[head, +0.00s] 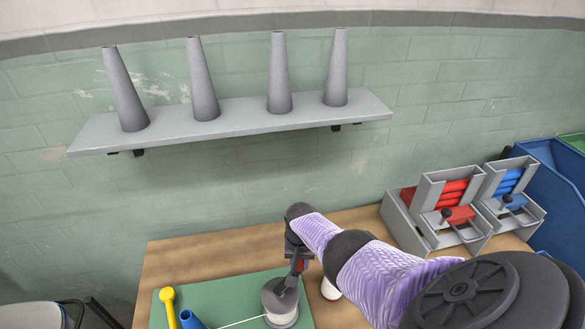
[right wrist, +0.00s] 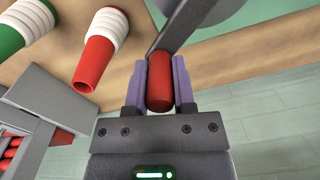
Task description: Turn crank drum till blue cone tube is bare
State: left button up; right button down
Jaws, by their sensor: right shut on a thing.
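The crank drum (head: 280,307) stands on a green mat, grey on top with white thread wound below. Its red crank handle (right wrist: 160,82) sits between the purple finger pads of my right gripper (right wrist: 160,85), which is shut on it. In the head view my right gripper (head: 299,262) is above the drum's back right side. The blue cone tube (head: 190,319) lies left of the drum, cut off by the lower edge. Only its blue end shows, so how much thread is on it cannot be seen. A white thread (head: 240,321) runs to the drum. My left gripper is not in view.
A yellow pin-like piece (head: 169,307) is left of the blue tube. In the wrist view, red (right wrist: 97,55) and green (right wrist: 28,22) tubes carry white thread. Grey dispensers (head: 443,220) stand at right. Several grey cones stand on a wall shelf (head: 240,118).

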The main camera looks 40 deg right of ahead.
jog(key=shift+s+a+m+p, duration=0.1)
jog(key=shift+s+m+p, duration=0.75)
jog(key=shift+m, duration=0.5)
jog(key=shift+s+a+m+p, duration=0.1)
jog(key=shift+s+m+p, duration=0.7)
jog(key=shift+m, duration=0.55)
jog(key=shift+c, duration=2.2)
grip_release()
jog(key=shift+r, duration=0.1)
notch_tip(320, 180, up, 10)
jog(key=p, duration=0.9)
